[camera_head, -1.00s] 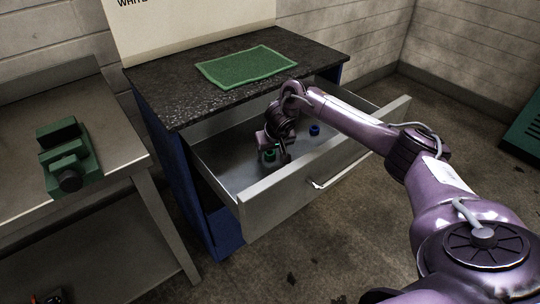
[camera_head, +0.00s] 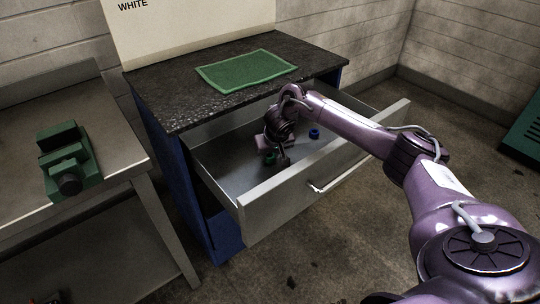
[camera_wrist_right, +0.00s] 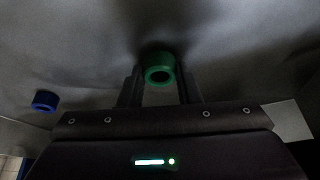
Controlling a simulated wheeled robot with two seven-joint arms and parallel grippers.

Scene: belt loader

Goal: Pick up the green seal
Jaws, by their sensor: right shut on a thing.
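The green seal (camera_wrist_right: 158,60) is a small ring with a dark hole, between the two finger tips of my right gripper (camera_wrist_right: 159,82) in the right wrist view. The right gripper is shut on it. In the head view the right gripper (camera_head: 277,158) points down inside the open drawer, low over its floor. Only a little of the green seal (camera_head: 269,159) shows there, beside the fingers. I cannot tell whether the seal still touches the drawer floor. My left gripper is not in view.
A blue ring (camera_head: 314,133) lies in the open drawer (camera_head: 232,172), also seen in the wrist view (camera_wrist_right: 45,100). The drawer front (camera_head: 290,198) and worktop (camera_head: 190,98) with a green mat (camera_head: 246,69) bound the space. A green vise (camera_head: 70,162) stands on the left bench.

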